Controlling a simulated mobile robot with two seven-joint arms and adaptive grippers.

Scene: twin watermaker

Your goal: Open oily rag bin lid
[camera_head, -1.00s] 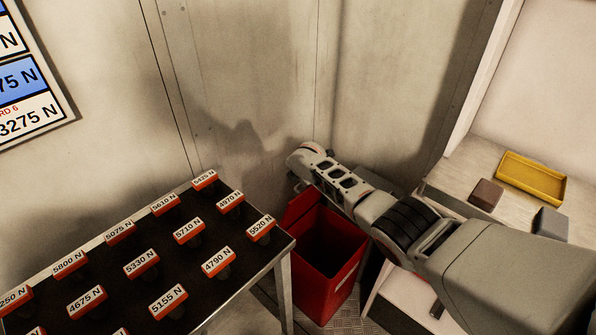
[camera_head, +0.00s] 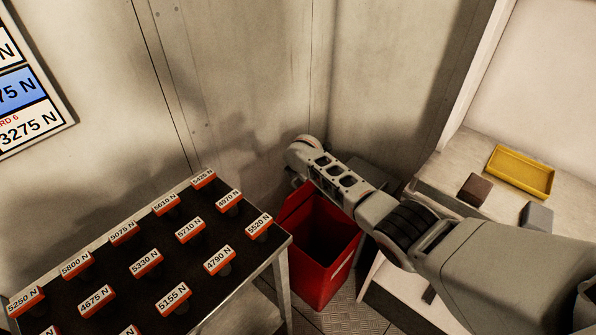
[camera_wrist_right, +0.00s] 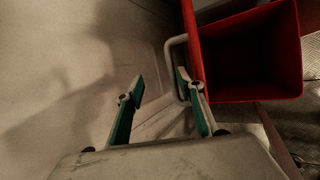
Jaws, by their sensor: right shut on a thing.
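The red oily rag bin (camera_head: 322,240) stands on the floor between the dark-topped table and the right-hand bench. Its mouth is uncovered, and its dark inside shows in both current views. A red panel (camera_head: 296,205), seemingly the lid, stands raised along the bin's left rear edge. In the right wrist view, the bin (camera_wrist_right: 275,50) is at upper right, with a pale loop handle (camera_wrist_right: 175,40) beside its red edge. My right gripper (camera_wrist_right: 160,82) is at that handle, shut on it, though the fingers show some gap. In the head view my right arm hides the handle. My left gripper is out of view.
The table (camera_head: 262,262) at left carries several orange-labelled force blocks. The bench (camera_head: 450,180) at right holds a yellow tray (camera_head: 522,172), a brown block (camera_head: 474,190) and a grey block (camera_head: 537,216). Walls close in behind the bin.

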